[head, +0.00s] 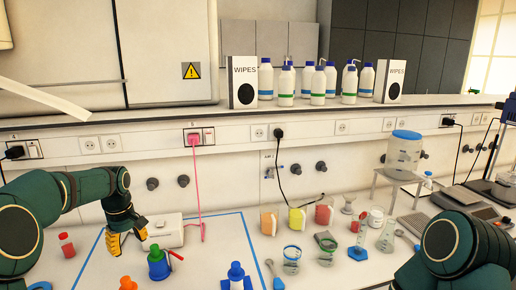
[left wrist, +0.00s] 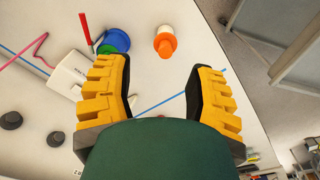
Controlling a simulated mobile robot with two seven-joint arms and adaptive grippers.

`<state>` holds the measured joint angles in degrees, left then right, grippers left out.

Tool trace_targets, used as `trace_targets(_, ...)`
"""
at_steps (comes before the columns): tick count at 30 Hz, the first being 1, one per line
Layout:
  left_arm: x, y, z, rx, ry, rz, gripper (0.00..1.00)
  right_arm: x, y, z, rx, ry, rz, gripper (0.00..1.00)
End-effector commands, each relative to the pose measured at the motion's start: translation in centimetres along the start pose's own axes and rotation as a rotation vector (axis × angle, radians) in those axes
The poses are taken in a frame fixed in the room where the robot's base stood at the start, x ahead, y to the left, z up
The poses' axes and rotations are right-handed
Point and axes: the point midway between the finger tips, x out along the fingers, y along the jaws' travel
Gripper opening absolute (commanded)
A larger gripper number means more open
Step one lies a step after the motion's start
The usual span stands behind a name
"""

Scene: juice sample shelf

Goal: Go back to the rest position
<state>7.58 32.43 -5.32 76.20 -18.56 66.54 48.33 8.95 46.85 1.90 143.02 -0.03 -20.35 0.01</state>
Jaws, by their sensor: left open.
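My left gripper (head: 128,238) is open and empty, in front of a white box (head: 166,233) and pointing down above the bench. In the left wrist view its yellow fingers (left wrist: 158,85) are spread wide with nothing between them. Near it are a green and blue item with a red handle (head: 158,265), an orange-topped item (head: 127,284) and a small red bottle (head: 67,246). The first two also show beyond the fingers in the left wrist view, the green and blue item (left wrist: 117,40) and the orange one (left wrist: 165,43). My right arm shows at the lower right; its gripper is out of the picture.
A blue-capped item (head: 236,277) stands at the front. Orange (head: 268,223), yellow (head: 296,221) and red (head: 323,213) containers stand further back, with glassware to their right. A shelf (head: 200,122) with bottles and wipes boxes runs behind. Blue tape marks the bench.

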Motion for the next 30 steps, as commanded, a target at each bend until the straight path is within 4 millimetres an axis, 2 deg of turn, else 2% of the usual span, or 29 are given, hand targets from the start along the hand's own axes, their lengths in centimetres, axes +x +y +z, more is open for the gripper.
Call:
trace_targets(1,3.0,0.7,1.2,0.044,-0.016,0.012,0.55,0.9,0.3,0.1,0.000,-0.001,0.001,0.54)
trace_targets(5,9.2,2.2,4.4,0.163,-0.044,0.066,0.55,2.1,0.8,0.3,0.000,-0.001,0.002,0.54)
trace_targets(8,14.5,3.2,7.8,0.261,-0.069,0.116,0.55,3.2,1.1,0.5,-0.001,-0.002,0.003,0.54)
trace_targets(13,23.6,3.4,15.3,0.422,-0.102,0.213,0.55,5.3,1.9,0.9,-0.001,-0.006,0.006,0.54)
trace_targets(18,31.3,1.4,23.9,0.563,-0.116,0.302,0.55,7.6,2.8,1.4,0.000,-0.010,0.009,0.54)
trace_targets(21,34.7,-0.8,28.9,0.634,-0.110,0.340,0.55,9.0,3.2,1.6,0.000,-0.012,0.011,0.54)
trace_targets(24,36.6,-3.1,32.6,0.691,-0.095,0.362,0.55,9.9,3.6,1.8,0.000,-0.013,0.013,0.54)
trace_targets(27,37.5,-4.8,34.9,0.731,-0.078,0.372,0.55,10.5,3.8,1.9,0.000,-0.014,0.014,0.54)
trace_targets(30,37.8,-5.8,36.1,0.754,-0.066,0.376,0.55,10.8,3.9,2.0,-0.001,-0.014,0.014,0.54)
